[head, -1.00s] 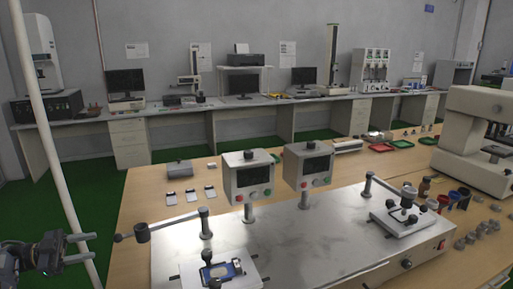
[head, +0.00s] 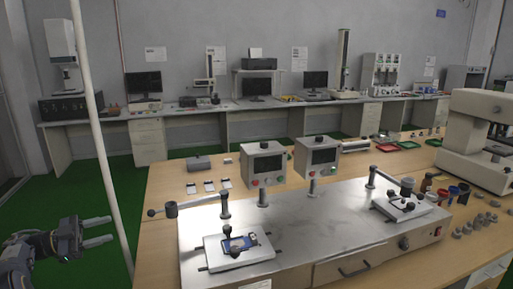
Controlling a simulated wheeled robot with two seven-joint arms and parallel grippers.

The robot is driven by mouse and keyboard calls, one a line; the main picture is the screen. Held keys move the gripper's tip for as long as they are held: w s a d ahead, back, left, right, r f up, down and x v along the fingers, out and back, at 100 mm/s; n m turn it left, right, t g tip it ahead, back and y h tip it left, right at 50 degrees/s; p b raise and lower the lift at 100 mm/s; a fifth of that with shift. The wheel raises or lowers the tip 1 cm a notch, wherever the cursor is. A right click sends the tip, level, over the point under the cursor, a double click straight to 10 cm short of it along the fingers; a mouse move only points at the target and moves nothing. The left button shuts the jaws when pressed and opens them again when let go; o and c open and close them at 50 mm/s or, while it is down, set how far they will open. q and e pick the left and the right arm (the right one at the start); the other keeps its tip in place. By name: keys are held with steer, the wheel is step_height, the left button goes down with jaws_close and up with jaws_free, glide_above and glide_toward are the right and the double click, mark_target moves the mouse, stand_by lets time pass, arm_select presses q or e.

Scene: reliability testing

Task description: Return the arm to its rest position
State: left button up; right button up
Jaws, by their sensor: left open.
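My left gripper (head: 98,232) is at the lower left of the head view, over the green floor. It is open, with its two fingers apart and nothing between them. It is to the left of the wooden table (head: 160,241) and apart from it. My right gripper does not show.
A metal test machine (head: 310,220) with two display boxes (head: 262,165) stands on the table. A white pole (head: 101,150) rises just right of my left gripper. A long bench (head: 290,103) lines the back wall.

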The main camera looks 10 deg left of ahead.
arm_select(q)
steer(key=w+r+n+t+y, duration=0.3)
steer(key=r+n+t+y, duration=1.05)
steer(key=r, duration=0.95)
steer(key=s+d+f+n+g+p, duration=0.1)
steer(key=s+d+f+n+g, duration=0.1)
steer(key=s+d+f+g, duration=0.7)
steer(key=s+d+f+n+g+h, duration=0.1)
steer(key=s+d+f+g, duration=0.7)
steer(key=s+d+f, duration=0.8)
steer(key=s+d, duration=0.2)
steer(key=s, duration=0.2)
steer(key=s+d+n, duration=0.1)
steer(key=s+d, duration=0.1)
steer(key=s, duration=0.3)
steer(key=shift+s+d+f+g+p, duration=0.15)
steer(key=shift+d+f+g+p, duration=0.15)
steer(key=shift+f+g+p, duration=0.05)
steer(key=shift+n+h, duration=0.25)
